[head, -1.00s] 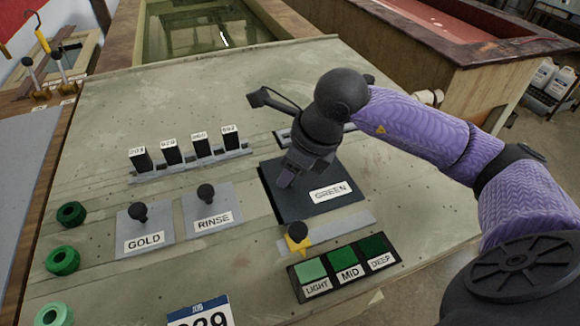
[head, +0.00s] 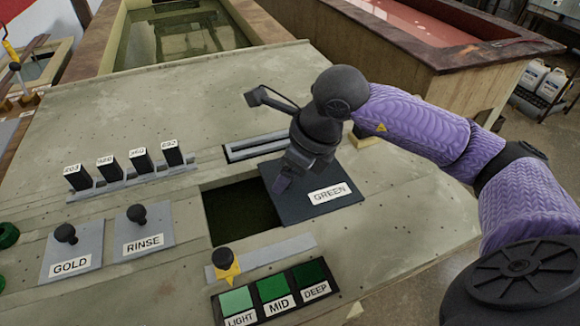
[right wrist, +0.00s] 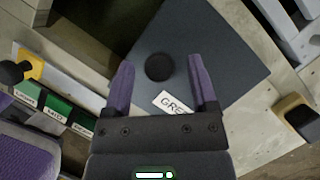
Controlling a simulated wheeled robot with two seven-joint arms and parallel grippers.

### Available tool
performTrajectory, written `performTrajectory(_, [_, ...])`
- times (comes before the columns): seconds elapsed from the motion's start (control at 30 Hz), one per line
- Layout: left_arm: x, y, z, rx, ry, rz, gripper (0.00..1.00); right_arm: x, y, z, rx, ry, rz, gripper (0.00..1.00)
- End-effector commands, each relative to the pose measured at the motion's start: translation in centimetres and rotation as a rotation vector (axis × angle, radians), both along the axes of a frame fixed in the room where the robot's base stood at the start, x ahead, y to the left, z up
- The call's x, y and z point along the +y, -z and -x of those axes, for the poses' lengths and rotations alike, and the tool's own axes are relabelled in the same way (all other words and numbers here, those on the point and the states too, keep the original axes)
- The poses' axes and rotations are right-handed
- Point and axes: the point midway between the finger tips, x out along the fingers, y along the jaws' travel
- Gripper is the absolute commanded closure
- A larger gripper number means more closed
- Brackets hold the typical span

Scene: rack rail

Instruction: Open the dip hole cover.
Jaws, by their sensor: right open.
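The dip hole cover is a dark slate plate marked GREEN (head: 298,210) on the sloping grey-green panel. It lies to the right of the square dark hole (head: 240,214), which is uncovered. In the right wrist view the cover (right wrist: 215,45) has a round black knob (right wrist: 160,67). My right gripper (head: 282,184) is over the left part of the cover. Its purple fingers are open, one on each side of the knob, with gaps showing. In the head view the gripper hides the knob. My left gripper is not in view.
A yellow-based black knob (head: 225,260) stands on a strip below the hole, above the LIGHT, MID and DEEP green swatches (head: 273,288). Vats lie behind.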

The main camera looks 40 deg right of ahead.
Motion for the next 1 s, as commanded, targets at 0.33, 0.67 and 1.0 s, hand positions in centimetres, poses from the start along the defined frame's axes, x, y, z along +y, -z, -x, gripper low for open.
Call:
performTrajectory(0.33, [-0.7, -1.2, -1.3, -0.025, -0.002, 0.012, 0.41, -0.9, -3.9, 1.2, -0.003, 0.002, 0.003, 0.26])
performTrajectory(0.67, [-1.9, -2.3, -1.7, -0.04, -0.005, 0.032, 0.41, -1.9, -9.1, 3.2, 0.0, 0.0, 0.001, 0.26])
performTrajectory(1.0, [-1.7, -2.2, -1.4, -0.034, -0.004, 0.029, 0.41, -2.0, -9.1, 3.2, 0.001, 0.0, 0.001, 0.26])
